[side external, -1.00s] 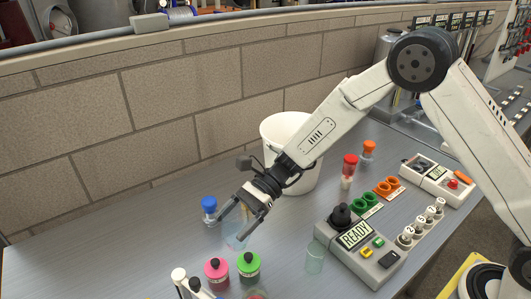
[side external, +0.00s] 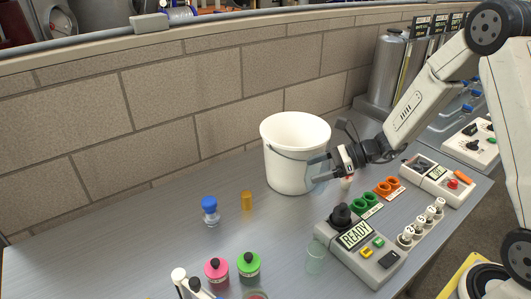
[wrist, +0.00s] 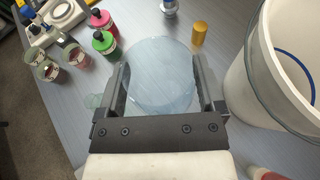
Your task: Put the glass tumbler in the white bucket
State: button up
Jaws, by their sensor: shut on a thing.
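My gripper (side external: 322,170) is shut on the glass tumbler (side external: 317,163), a clear, faintly blue glass. In the wrist view the tumbler (wrist: 160,78) sits between the two fingers of my gripper (wrist: 160,82). The white bucket (side external: 284,168) stands upright on the bench near the wall, with a wire handle. In the side view my gripper and the tumbler are at the bucket's front right, lower than its rim and overlapping its edge. In the wrist view the bucket (wrist: 250,85) is to the right of the tumbler, which is outside its opening. Whether they touch cannot be told.
A blue-capped bottle (side external: 210,212) and an amber vial (side external: 247,201) stand left of the bucket. Another clear glass (side external: 315,257) stands beside the READY control box (side external: 362,250). The left bench is clear.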

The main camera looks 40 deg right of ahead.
jog(key=shift+s+d, duration=0.1)
jog(key=shift+d, duration=0.25)
notch_tip(320, 180, up, 4)
jog(key=m+t+h, duration=0.2)
send_over(311, 210)
notch_tip(311, 210, down, 14)
dwell(0.7)
jog(key=shift+f, duration=0.15)
jog(key=shift+f, duration=1.95)
jog(key=shift+f, duration=0.1)
jog(key=o, duration=1)
jog(key=shift+o, duration=0.2)
